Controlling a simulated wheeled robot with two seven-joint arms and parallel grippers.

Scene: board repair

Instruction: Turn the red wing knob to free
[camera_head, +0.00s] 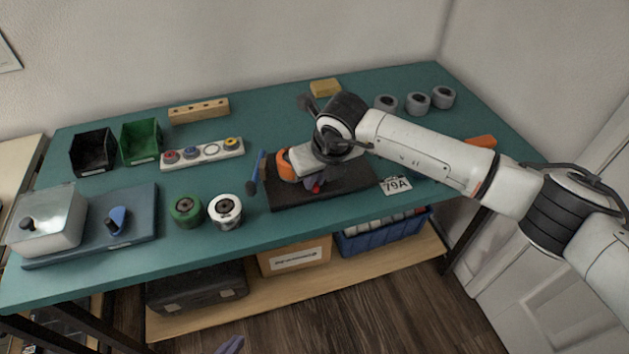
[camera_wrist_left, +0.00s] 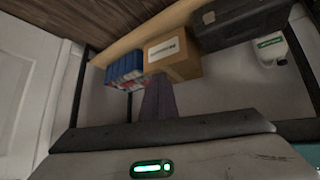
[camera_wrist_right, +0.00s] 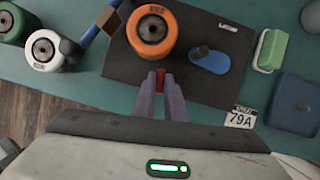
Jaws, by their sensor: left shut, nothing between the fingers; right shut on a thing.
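The red wing knob (camera_wrist_right: 160,80) is at the front edge of the black board (camera_wrist_right: 112,62), below the orange wheel (camera_wrist_right: 152,32) in the right wrist view. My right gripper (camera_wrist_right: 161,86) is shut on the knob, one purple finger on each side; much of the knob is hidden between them. In the head view, a bit of the red knob (camera_head: 316,190) shows under my right gripper (camera_head: 312,182), and my right arm covers part of the board. My left gripper (camera_head: 231,345) is shut and empty, low in front of the table; its fingers (camera_wrist_left: 159,95) also show in the left wrist view.
A blue lever (camera_wrist_right: 210,60) on the board stands right of the orange wheel. A blue-handled tool (camera_head: 256,174) lies left of the board, near a white roller (camera_head: 226,210) and green roller (camera_head: 187,209). A 79A label (camera_head: 396,186) lies at the right.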

